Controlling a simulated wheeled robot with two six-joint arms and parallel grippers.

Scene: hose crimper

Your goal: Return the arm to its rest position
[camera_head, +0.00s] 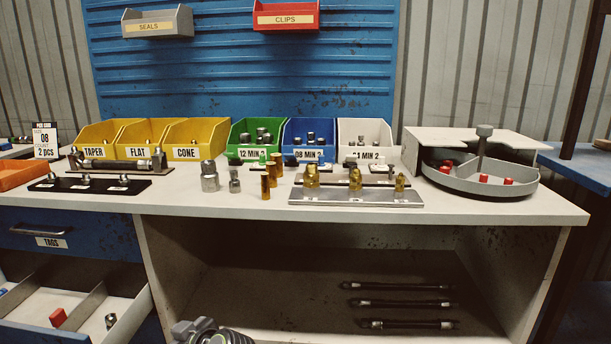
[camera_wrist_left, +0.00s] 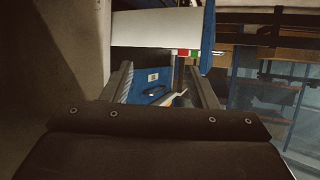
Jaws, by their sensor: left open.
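My left gripper (camera_wrist_left: 159,74) shows in the left wrist view with its two fingers apart and nothing visible between them. Through the gap I see the blue drawer front with its dark handle (camera_wrist_left: 153,91), some distance away. A grey and black mechanical part (camera_head: 210,332), likely a piece of my own arm, shows at the bottom edge below the bench. My right gripper is in neither view.
The bench (camera_head: 255,205) holds yellow, green, blue and white bins (camera_head: 360,138), brass and steel fittings, and a grey round tray (camera_head: 480,182). The blue TAGS drawer (camera_head: 75,240) is shut above an open drawer (camera_head: 85,315). Several black hoses (camera_head: 405,304) lie on the lower shelf.

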